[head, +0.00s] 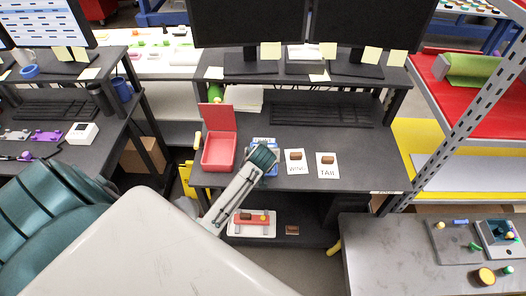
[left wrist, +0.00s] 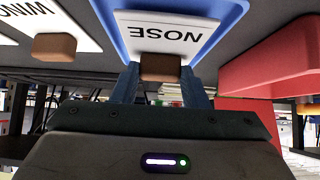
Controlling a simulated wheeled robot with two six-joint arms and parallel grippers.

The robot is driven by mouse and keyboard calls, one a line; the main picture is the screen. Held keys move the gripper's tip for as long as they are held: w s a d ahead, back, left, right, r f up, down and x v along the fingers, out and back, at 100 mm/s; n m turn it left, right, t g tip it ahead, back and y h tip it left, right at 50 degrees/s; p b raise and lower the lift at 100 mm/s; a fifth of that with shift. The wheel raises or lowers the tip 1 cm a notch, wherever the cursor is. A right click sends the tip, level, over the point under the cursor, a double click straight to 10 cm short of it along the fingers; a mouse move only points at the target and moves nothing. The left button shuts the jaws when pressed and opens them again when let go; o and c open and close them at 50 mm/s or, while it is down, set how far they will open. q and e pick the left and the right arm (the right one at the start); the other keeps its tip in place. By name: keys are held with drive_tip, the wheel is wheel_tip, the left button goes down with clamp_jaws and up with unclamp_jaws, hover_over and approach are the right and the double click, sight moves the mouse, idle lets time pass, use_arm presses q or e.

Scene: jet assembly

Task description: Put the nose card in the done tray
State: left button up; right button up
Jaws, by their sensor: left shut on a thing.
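The white nose card (left wrist: 168,30) has a brown block (left wrist: 160,67) as its grip. It lies within a blue tray (left wrist: 229,14) in the left wrist view; whether it rests on the tray's floor I cannot tell. My left gripper (left wrist: 160,84) is shut on the brown block. In the head view, my left gripper (head: 264,158) is over the blue tray (head: 262,140) on the desk and hides most of it and the card. No label shows which tray is the done tray. My right gripper is not in view.
An open red box (head: 218,166) stands just left of the blue tray. The wing card (head: 295,168) and tail card (head: 327,171), each with a brown block, lie to the right. A keyboard (head: 320,113) lies behind. The desk's right end is clear.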

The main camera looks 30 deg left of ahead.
use_arm(q)
drive_tip(key=shift+f, duration=0.4)
drive_tip(key=shift+f, duration=0.15)
drive_tip(key=o, duration=1)
drive_tip(key=shift+c, duration=0.2)
drive_tip(key=shift+r, duration=0.25)
drive_tip(key=shift+s+d+r, duration=0.2)
drive_tip(key=shift+s+d, duration=0.05)
drive_tip(key=shift+s, duration=0.05)
drive_tip(key=b+v, duration=0.1)
drive_tip(key=v, duration=1)
drive_tip(key=shift+b, duration=0.35)
